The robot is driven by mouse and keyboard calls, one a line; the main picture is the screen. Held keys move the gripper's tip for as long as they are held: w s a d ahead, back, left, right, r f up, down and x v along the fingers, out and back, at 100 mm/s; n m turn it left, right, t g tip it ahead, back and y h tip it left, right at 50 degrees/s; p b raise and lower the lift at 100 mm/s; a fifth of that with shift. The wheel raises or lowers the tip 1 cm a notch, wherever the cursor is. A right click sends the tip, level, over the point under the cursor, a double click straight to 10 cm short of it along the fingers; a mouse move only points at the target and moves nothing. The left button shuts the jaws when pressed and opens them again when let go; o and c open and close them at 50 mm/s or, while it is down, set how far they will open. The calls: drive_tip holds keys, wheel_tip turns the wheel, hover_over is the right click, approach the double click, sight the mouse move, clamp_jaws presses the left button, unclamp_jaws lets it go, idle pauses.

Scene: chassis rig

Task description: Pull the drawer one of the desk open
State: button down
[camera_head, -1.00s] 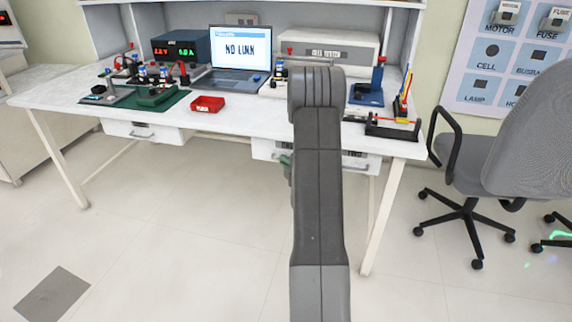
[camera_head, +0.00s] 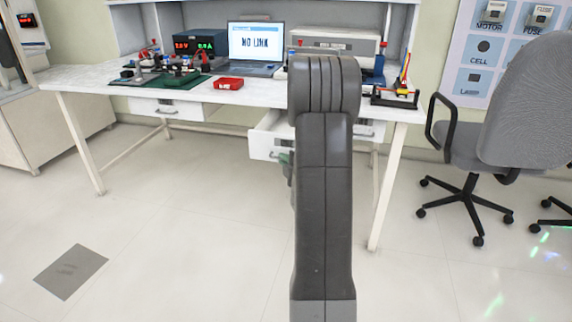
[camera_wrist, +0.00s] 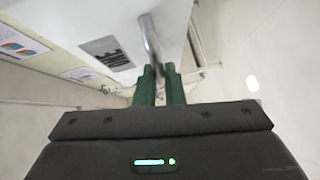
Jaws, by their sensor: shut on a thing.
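The white desk (camera_head: 255,97) stands ahead with two drawers under its top. The right drawer (camera_head: 262,143) sticks out from the desk, partly open; my arm hides much of its front. The left drawer (camera_head: 166,108) looks closed. In the wrist view, the drawer's white front (camera_wrist: 105,30) has a metal bar handle (camera_wrist: 151,42). My gripper (camera_wrist: 158,70) has green fingers at the end of this handle and is shut on it. In the head view, only a bit of green gripper (camera_head: 286,160) shows beside my arm.
On the desk are a laptop (camera_head: 256,45), a red tray (camera_head: 229,83) and several electrical devices. A grey office chair (camera_head: 500,120) stands to the right. The floor (camera_head: 190,220) in front of the desk is clear, apart from a flat grey patch (camera_head: 70,271).

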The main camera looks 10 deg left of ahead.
drive_tip(key=shift+s, duration=0.15)
drive_tip(key=c, duration=1.5)
unclamp_jaws()
drive_tip(key=p+v, duration=0.2)
drive_tip(key=v, duration=1.1)
drive_tip(key=shift+s+d, duration=0.25)
drive_tip(key=shift+s, duration=0.05)
